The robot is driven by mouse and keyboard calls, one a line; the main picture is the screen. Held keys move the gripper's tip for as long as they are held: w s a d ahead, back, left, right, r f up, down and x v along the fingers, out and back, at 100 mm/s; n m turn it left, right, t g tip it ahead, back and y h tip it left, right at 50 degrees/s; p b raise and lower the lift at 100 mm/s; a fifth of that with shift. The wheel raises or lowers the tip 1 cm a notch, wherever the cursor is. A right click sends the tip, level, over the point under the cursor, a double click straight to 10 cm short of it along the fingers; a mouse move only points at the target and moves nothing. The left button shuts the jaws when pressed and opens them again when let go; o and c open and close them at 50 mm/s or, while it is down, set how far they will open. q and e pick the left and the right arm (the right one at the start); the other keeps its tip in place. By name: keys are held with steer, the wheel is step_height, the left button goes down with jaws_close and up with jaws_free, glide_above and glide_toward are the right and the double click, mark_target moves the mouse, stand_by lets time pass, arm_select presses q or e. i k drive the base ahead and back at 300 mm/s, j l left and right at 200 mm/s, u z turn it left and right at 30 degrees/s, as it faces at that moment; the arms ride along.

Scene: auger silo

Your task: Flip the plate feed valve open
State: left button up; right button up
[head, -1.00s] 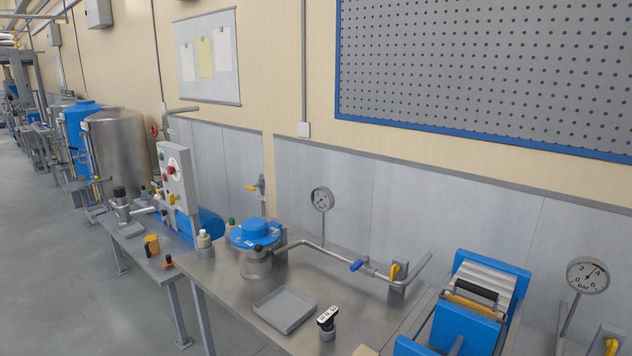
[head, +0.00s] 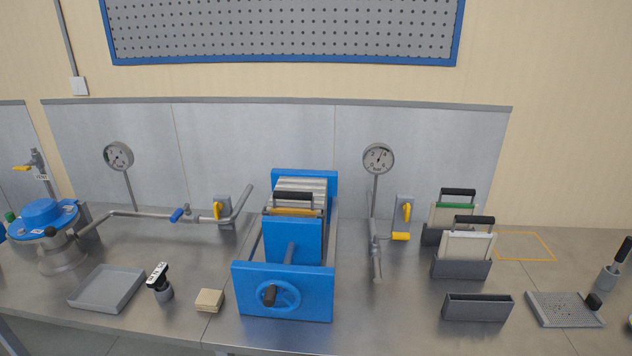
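A pipe (head: 140,214) runs along the bench from the blue-lidded vessel (head: 45,222) toward the blue plate press (head: 291,240). A small valve with a blue lever (head: 177,215) sits on this pipe; the lever lies slanted near the pipe's line. Right of the press, a grey pipe fitting (head: 376,252) carries a yellow lever (head: 400,236) pointing right, across the fitting. No label shows which of these is the plate feed valve. Neither of my grippers is in view.
Yellow switches stand on grey boxes left (head: 218,210) and right (head: 407,212) of the press. Gauges (head: 118,156) (head: 378,158) rise behind. A tray (head: 107,289), a small block (head: 209,300), plate holders (head: 461,265) and a perforated tray (head: 563,309) lie on the steel bench.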

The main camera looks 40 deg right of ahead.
mark_target(396, 236)
steer(key=z, duration=1.6)
